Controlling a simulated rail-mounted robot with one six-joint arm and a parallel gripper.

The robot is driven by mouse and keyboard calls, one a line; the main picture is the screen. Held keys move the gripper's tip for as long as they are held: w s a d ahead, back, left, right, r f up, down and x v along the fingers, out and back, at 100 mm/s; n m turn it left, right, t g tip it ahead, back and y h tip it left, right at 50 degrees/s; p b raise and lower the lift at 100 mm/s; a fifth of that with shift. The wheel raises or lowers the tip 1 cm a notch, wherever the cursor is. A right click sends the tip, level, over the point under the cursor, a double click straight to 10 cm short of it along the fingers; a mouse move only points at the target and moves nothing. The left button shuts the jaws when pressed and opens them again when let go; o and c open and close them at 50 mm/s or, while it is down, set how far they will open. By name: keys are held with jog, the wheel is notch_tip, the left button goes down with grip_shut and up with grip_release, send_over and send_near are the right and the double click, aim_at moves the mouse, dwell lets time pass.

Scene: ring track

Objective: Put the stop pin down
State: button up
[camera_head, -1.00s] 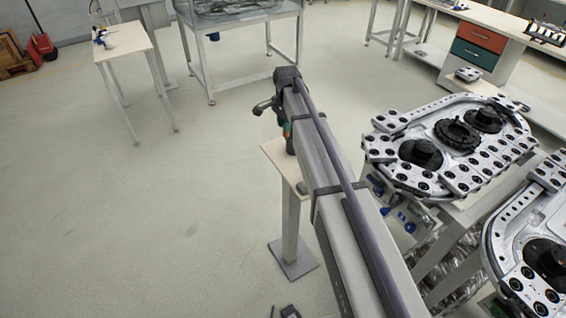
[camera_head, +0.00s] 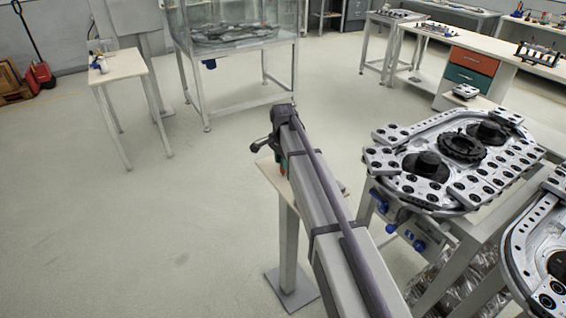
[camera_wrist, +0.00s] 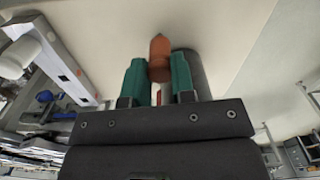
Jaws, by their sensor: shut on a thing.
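The stop pin looks like an orange-brown cylinder with a tapered tip (camera_wrist: 159,58) in the wrist view. My gripper (camera_wrist: 160,80) is shut on it, with one green finger on each side. The pin's tip points toward the top of the wrist picture, over a pale cream surface (camera_wrist: 120,22). I cannot tell whether the pin touches that surface. In the head view my arm covers most of the gripper, and only a bit of green shows above a small pale stand (camera_head: 267,172). The pin is hidden there.
A ring track (camera_head: 410,188) with dark hubs stands at right, with a second track section (camera_head: 520,245) nearer. A pale side table (camera_head: 120,65) and a glass-sided case (camera_head: 240,55) are farther back. The floor at left is clear. A grey rounded thing (camera_wrist: 197,75) lies beside the right finger.

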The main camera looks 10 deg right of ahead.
jog(key=o, duration=0.9)
jog(key=shift+f, duration=0.15)
notch_tip(320, 180, up, 13)
jog(key=p, duration=1.3)
jog(key=s+n, duration=1.2)
jog(key=s, duration=1.8)
jog(key=shift+s+a+f+n+b, duration=0.3)
jog(key=shift+s+a+n+b, duration=0.05)
jog(key=shift+a+n, duration=0.05)
